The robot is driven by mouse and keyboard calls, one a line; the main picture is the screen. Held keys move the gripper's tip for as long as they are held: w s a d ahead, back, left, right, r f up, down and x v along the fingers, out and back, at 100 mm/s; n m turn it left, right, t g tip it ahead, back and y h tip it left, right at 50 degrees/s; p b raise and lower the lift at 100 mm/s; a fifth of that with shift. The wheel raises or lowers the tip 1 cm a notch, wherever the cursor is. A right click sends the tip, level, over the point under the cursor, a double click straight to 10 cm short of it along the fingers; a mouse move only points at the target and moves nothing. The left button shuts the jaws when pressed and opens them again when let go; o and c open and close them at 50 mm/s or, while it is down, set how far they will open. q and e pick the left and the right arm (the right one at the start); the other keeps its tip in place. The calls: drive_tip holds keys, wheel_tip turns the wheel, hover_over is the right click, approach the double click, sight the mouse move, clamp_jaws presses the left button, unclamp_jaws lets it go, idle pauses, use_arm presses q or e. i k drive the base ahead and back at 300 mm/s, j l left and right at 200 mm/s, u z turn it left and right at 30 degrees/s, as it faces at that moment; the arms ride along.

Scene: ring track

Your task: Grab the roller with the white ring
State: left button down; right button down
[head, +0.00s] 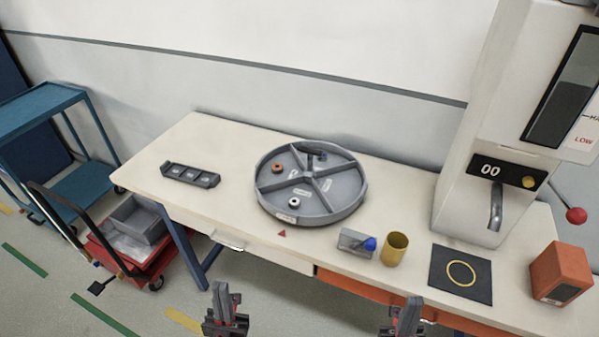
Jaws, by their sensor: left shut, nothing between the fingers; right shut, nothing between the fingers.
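The roller with the white ring (294,203) stands in the front compartment of a round grey divided tray (345,200) on the table. A second roller with an orange-brown ring (277,168) is in the left compartment of the same tray. My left gripper (222,290) is shut and empty, in front of the table's front edge, below the tray in the picture. My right gripper (409,306) is shut and empty, further right near the front edge. Both are well apart from the rollers.
On the table (170,150) are a dark slotted holder (190,175), a grey box with a blue knob (356,242), a yellow cup (394,249), a black mat (446,287) with a yellow circle, an orange box (560,274) and a tall dispenser (480,205). Carts stand left.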

sight(294, 203)
drive_tip(key=l+u, duration=0.1)
drive_tip(key=u, duration=0.3)
drive_tip(key=l+u, duration=0.1)
drive_tip(key=u, duration=0.35)
drive_tip(key=l+u, duration=0.15)
drive_tip(key=u, duration=0.25)
drive_tip(key=l+u, duration=0.1)
drive_tip(key=u, duration=0.3)
drive_tip(key=k+l, duration=0.1)
drive_tip(key=l, duration=0.55)
drive_tip(key=l+u, duration=0.1)
drive_tip(key=l, duration=0.6)
drive_tip(key=i+l, duration=0.1)
drive_tip(key=l, duration=0.1)
